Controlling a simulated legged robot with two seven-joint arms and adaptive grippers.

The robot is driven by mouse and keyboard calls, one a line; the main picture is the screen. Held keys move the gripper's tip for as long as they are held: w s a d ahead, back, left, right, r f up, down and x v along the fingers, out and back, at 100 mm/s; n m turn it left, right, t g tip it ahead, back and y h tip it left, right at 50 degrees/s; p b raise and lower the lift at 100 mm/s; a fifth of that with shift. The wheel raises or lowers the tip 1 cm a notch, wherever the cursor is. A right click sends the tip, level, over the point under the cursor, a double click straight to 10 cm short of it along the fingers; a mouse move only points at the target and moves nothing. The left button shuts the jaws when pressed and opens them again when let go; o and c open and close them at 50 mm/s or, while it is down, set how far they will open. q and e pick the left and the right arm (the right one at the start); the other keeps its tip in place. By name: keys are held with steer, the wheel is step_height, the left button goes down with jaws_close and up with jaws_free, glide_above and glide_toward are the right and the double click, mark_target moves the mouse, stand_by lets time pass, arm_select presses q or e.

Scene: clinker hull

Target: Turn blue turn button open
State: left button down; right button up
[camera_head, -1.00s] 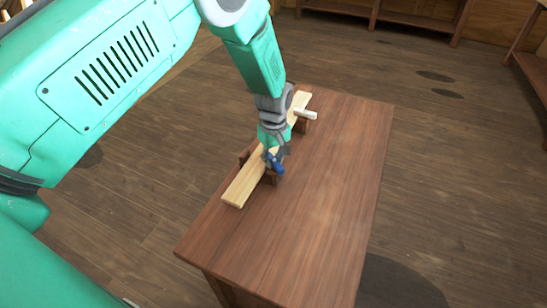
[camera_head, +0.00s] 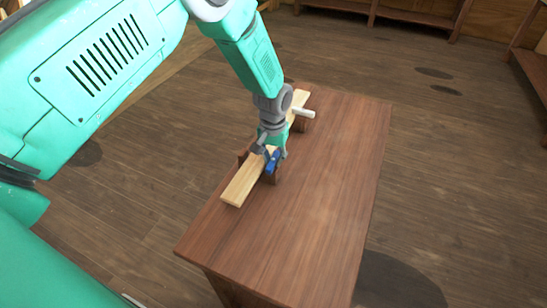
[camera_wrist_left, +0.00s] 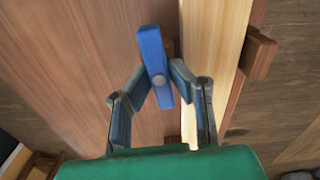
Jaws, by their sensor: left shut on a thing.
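The blue turn button (camera_head: 273,160) sits on a dark block at the right edge of a pale plank (camera_head: 240,188). In the left wrist view the blue turn button (camera_wrist_left: 154,62) lies nearly along the plank (camera_wrist_left: 215,45), slightly tilted, with a round grey pivot at its middle. My left gripper (camera_head: 268,153) is down at the button. In the left wrist view the fingers of my left gripper (camera_wrist_left: 162,92) are on either side of the button's near half, shut on it. My right gripper is not in view.
A white turn button (camera_head: 303,112) points out across the plank's far part. Dark wooden blocks flank the plank. The brown table (camera_head: 320,190) is clear to the right of the plank. Shelving (camera_head: 375,18) stands at the back.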

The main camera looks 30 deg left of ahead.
mark_target(273, 160)
arm_select(q)
steer(key=shift+s+d+f+m, duration=0.1)
steer(key=shift+s+f+m, duration=0.15)
steer(key=shift+m, duration=0.25)
steer(key=shift+s, duration=0.15)
steer(key=c, duration=1.5)
jaws_free()
steer(key=shift+r, duration=0.2)
steer(key=shift+w+r, duration=0.15)
steer(key=shift+w, duration=0.05)
step_height(273, 160, up, 12)
steer(key=shift+f, duration=0.25)
